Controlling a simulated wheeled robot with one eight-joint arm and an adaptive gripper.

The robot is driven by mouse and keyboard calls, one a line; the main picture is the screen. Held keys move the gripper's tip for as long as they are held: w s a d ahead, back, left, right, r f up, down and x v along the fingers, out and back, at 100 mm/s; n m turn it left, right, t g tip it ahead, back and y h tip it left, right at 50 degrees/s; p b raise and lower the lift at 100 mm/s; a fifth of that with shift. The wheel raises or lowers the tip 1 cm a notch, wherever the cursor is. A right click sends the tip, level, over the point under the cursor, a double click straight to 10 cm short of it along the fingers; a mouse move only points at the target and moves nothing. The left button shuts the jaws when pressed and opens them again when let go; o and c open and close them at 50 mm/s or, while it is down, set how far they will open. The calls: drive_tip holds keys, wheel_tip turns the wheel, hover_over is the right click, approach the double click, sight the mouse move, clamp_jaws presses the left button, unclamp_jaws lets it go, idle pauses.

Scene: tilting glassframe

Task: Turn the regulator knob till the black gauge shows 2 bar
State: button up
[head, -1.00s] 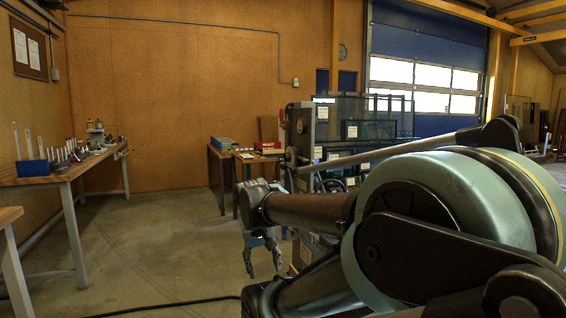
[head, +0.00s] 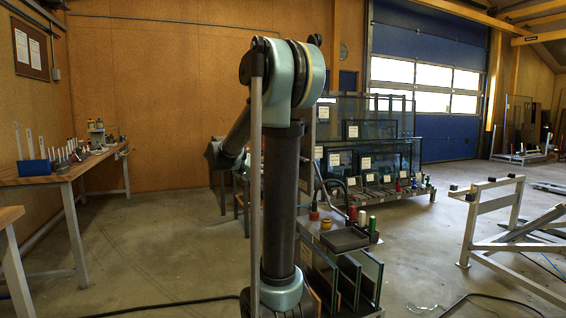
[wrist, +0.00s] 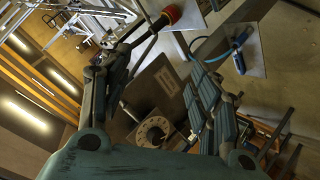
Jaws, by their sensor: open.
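In the wrist view my gripper (wrist: 154,68) is open, its two dark jointed fingers wide apart and nothing visibly held between them. A round dial (wrist: 154,131) with a pale ring and dark centre shows between the finger bases; I cannot tell whether it is the black gauge, and no reading is legible. A red knob-like part (wrist: 170,15) with a yellowish edge shows beyond the left finger, apart from it; I cannot tell whether it is the regulator knob. In the head view my upright arm hides my gripper, and no gauge or regulator can be made out.
A trolley with a dark top plate (head: 345,239) and coloured spools stands just right of my arm. Glass racks (head: 365,150) stand behind it. A grey metal frame (head: 490,240) is at the right.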

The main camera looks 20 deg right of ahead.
drive_tip(key=w+a+r+m+h, duration=0.2)
drive_tip(key=w+m+h, duration=0.1)
drive_tip(key=w, duration=0.7)
drive_tip(key=w+a+r+m+h, duration=0.1)
drive_tip(key=w+r+m+h, duration=0.25)
drive_tip(key=w, duration=0.65)
drive_tip(key=w+d, duration=0.1)
drive_tip(key=d, duration=1.5)
drive_tip(key=shift+w+d+f+n, duration=0.2)
drive_tip(key=shift+d+f+n, duration=0.15)
drive_tip(key=shift+d+f, duration=0.1)
drive_tip(key=c, duration=1.1)
